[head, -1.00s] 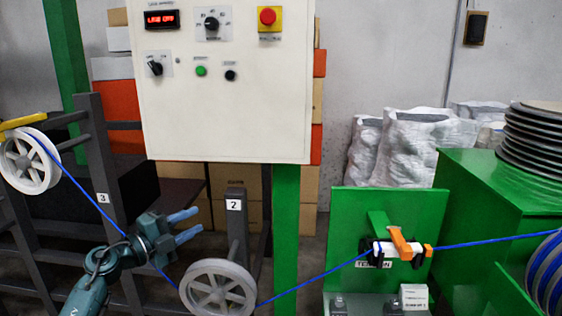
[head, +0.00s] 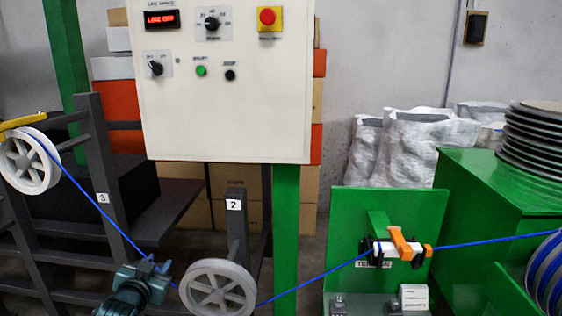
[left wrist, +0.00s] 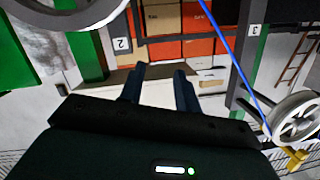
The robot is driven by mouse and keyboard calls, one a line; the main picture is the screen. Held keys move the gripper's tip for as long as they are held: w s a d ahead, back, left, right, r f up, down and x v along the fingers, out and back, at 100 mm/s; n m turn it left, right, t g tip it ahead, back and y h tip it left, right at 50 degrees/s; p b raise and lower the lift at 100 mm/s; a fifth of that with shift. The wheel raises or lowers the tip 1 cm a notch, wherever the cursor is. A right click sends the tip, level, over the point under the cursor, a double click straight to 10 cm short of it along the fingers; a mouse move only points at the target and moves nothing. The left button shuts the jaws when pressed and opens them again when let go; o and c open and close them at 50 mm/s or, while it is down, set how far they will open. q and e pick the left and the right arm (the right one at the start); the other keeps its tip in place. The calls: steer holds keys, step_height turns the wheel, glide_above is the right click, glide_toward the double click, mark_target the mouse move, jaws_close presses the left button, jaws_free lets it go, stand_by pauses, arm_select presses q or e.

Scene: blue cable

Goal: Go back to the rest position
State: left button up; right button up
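My left gripper (head: 156,266) is low in the head view, left of the grey pulley at post 2. In the left wrist view its two dark blue fingers (left wrist: 160,75) stand apart with nothing between them. The blue cable (head: 85,198) runs from the upper left pulley (head: 30,160) down behind my left gripper to the lower pulley (head: 218,289), then on to the tension clamp and the spool. In the left wrist view the cable (left wrist: 228,57) passes to the right of the fingers, apart from them. My right gripper is not in view.
A white control panel (head: 225,115) on a green post (head: 286,240) stands in the middle. The green tension stand (head: 350,220) with its orange-levered clamp (head: 402,246) and a green cabinet (head: 480,200) are at the right. Dark frame posts (head: 105,165) stand at the left.

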arm_select(q)
steer(key=s+d+f+g+h, duration=0.1)
steer(key=s+d+f+g, duration=0.1)
steer(key=s+d+f, duration=0.45)
steer(key=s+d+f+g+h, duration=0.15)
steer(key=s+d+f, duration=0.25)
steer(key=s+f, duration=0.55)
steer(key=s+d+g, duration=0.1)
steer(key=s+d, duration=0.1)
steer(key=s, duration=0.7)
steer(key=s+d+h, duration=0.1)
steer(key=s+d, duration=0.2)
steer(key=s, duration=0.6)
steer(key=shift+d+f+g, duration=0.3)
steer(key=shift+f+g, duration=0.05)
